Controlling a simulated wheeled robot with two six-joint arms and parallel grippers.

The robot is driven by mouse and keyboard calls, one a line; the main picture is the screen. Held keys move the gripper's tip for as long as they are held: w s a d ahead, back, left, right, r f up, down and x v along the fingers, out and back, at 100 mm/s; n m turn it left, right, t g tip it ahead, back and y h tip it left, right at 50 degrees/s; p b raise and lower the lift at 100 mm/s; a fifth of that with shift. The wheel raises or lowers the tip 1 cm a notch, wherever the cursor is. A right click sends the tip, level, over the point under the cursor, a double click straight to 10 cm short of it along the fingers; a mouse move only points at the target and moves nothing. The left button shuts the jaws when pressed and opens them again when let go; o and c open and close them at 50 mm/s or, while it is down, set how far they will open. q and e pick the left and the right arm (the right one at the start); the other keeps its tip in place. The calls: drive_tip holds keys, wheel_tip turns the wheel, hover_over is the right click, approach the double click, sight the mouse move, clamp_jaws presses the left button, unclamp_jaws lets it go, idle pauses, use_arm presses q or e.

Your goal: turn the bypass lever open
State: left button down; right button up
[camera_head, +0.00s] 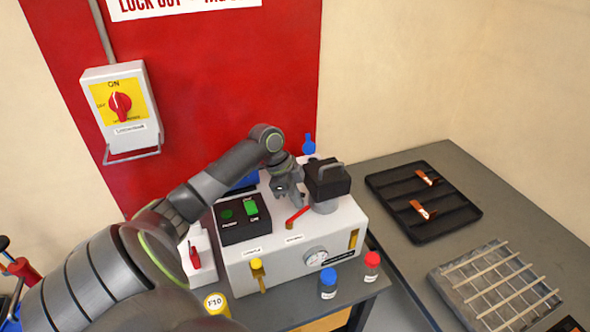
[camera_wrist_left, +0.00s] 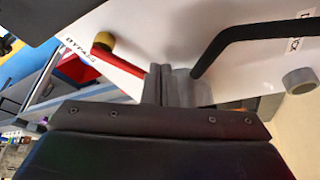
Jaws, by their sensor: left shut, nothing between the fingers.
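The bypass lever (camera_head: 297,215) is a red bar on the sloped top of the white bender housing (camera_head: 290,256), just behind a small label. In the left wrist view the red lever (camera_wrist_left: 122,66) runs from a yellow hub beside the BYPASS label toward my fingers. My left gripper (camera_head: 301,201) is shut and empty, pointing down close to the lever's outer end. In the wrist view its fingers (camera_wrist_left: 167,84) are together and overlap the lever's end; I cannot tell whether they touch it.
A black head with a handle (camera_head: 327,180) stands right beside my left gripper. A black control box (camera_head: 242,217) with green buttons is to the left. Blue (camera_head: 328,283) and red (camera_head: 372,266) capped items stand in front. A black tray (camera_head: 408,230) holds copper pieces at right.

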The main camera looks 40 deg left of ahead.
idle(0.5)
use_arm(q)
drive_tip(key=shift+s+r+p, duration=0.1)
drive_tip(key=shift+s+p, duration=0.75)
drive_tip(key=shift+r, duration=0.1)
